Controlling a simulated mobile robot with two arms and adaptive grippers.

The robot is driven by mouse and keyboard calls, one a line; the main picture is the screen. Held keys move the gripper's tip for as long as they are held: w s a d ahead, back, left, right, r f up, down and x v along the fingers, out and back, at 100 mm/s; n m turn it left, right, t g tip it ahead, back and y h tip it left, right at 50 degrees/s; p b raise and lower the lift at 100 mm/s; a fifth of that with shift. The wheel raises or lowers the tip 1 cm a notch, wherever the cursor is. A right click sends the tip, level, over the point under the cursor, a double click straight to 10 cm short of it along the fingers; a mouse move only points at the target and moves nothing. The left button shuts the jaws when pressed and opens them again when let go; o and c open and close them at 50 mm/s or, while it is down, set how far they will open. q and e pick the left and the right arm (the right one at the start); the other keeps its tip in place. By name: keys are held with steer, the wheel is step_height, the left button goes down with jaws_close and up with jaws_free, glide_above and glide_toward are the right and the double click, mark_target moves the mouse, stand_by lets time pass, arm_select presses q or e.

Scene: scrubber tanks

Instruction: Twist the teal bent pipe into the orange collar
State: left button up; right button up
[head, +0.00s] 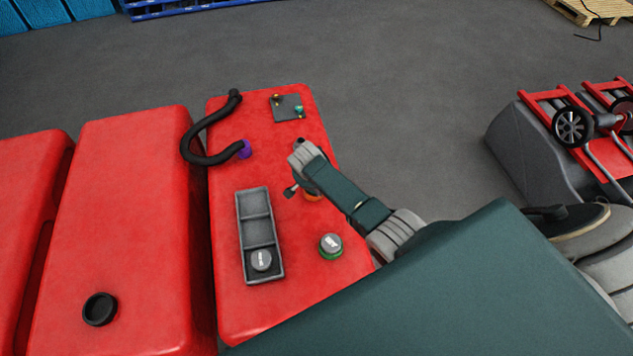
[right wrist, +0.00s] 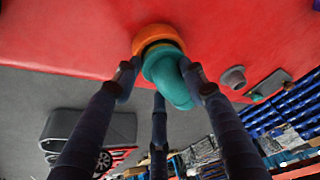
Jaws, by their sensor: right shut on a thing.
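The teal bent pipe (right wrist: 172,78) is between the fingers of my right gripper (right wrist: 160,80) in the right wrist view. The gripper is shut on it. One end of the pipe meets the orange collar (right wrist: 155,36), with a dark ring showing between them. I cannot tell how deep the pipe sits. In the head view the orange collar (head: 312,198) shows only in part under my right gripper (head: 298,178), on the red tank top. The pipe is hidden there by the gripper. My left gripper is not in view.
On the same red tank (head: 225,285) are a black hose (head: 188,135) in a purple collar (head: 245,149), a small plate with fittings (head: 287,108), a grey tray (head: 241,230) holding a round cap, and a green-based cap (head: 330,246). A black ring (head: 99,309) lies on the neighbouring tank.

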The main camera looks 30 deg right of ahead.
steer(key=shift+f, duration=0.1)
stand_by(0.3)
steer(key=o, duration=2.1)
steer(key=shift+o, duration=0.2)
steer(key=shift+r, duration=3.5)
steer(key=shift+f, duration=0.1)
